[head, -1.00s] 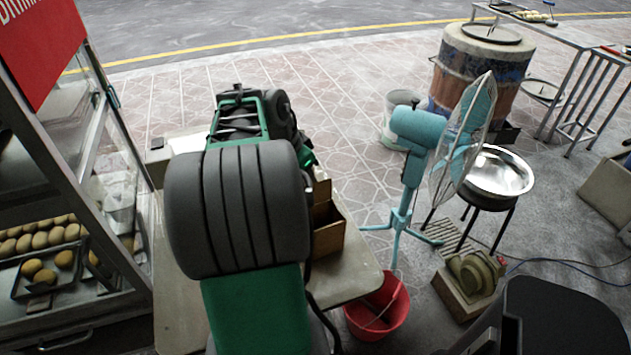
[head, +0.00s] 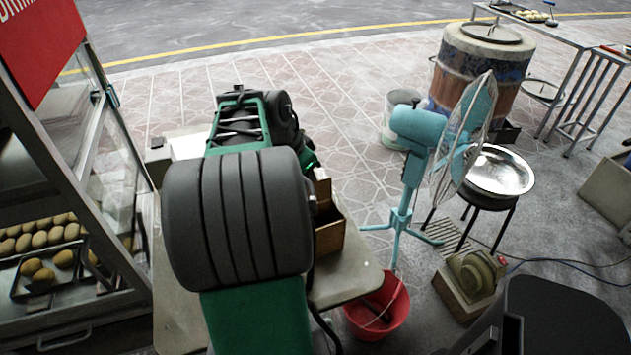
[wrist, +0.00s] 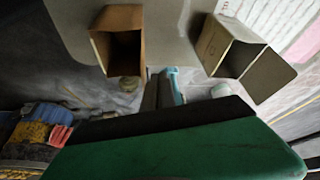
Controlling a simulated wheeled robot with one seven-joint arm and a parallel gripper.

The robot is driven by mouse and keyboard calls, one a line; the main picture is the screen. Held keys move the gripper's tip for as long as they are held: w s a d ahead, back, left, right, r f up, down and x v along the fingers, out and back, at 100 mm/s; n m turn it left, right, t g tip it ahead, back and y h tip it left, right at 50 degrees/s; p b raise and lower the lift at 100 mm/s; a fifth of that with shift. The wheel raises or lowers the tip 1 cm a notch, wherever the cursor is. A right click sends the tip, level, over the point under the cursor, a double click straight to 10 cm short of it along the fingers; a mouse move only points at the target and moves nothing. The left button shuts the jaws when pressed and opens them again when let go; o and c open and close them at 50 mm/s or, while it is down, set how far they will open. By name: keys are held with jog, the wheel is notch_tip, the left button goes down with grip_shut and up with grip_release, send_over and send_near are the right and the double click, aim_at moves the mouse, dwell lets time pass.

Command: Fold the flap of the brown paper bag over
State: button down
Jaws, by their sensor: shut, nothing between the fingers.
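The brown paper bag (head: 328,232) stands on the table just right of my arm in the head view, partly hidden by it. In the wrist view a brown open-mouthed bag (wrist: 128,18) is at the upper left, its dark inside showing. My gripper (wrist: 164,88) shows in the wrist view as narrow dark fingers close together, shut and empty. They appear below and between the brown bag and a pale open container, apart from both. In the head view my arm hides the fingertips.
The pale open container (wrist: 218,42) is at the upper right of the wrist view. The table (head: 350,272) has bare room at its right front. A red bucket (head: 378,312) and teal fan (head: 420,128) stand right of it. A glass cabinet (head: 110,250) is close on the left.

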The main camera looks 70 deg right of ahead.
jog(key=shift+s+a, duration=0.65)
jog(key=shift+s, duration=0.1)
jog(key=shift+s+a+b, duration=0.1)
jog(key=shift+b, duration=0.25)
jog(key=shift+s+a+f+b, duration=0.2)
jog(key=shift+s+a+b, duration=0.35)
jog(key=shift+s+a, duration=0.4)
jog(key=shift+s, duration=0.1)
jog(key=shift+s+a+f+b, duration=0.6)
jog(key=shift+s+a+b, duration=0.15)
jog(key=shift+s+b, duration=0.1)
notch_tip(320, 180, up, 9)
jog(key=p, duration=0.7)
send_over(318, 192)
jog(key=s+a, duration=0.3)
jog(key=a, duration=0.1)
